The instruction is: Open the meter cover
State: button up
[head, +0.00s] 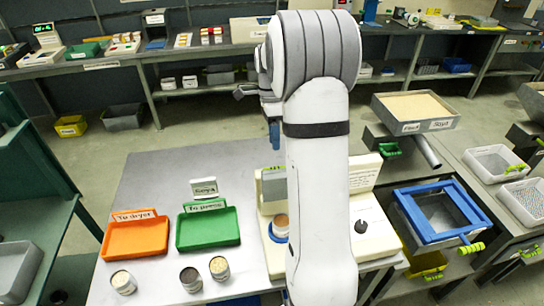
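A cream moisture-meter-like device (378,238) stands on the grey table, mostly hidden behind my white arm. It has a black knob (360,227) on its right part and a printed panel behind. On its left part is a grey-green piece (273,184) that looks like the cover; I cannot tell whether it is open or shut. A round brown-filled cup (281,221) sits in front of it. My gripper (274,134) shows only as a blue tip above and behind the device, apart from it. The arm hides the rest, so its opening cannot be seen.
An orange tray (136,252) and a green tray (208,246) lie left of the device, labelled "To dryer" and "To press". At right are a blue-framed hopper (437,240) and a sand-coloured box (414,128). The table's back left is clear.

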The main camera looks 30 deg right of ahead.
aim_at(277, 183)
jog(key=p+x, duration=0.1)
jog(key=x, duration=0.6)
jog(key=shift+s+f, duration=0.1)
grip_shut()
dwell(0.5)
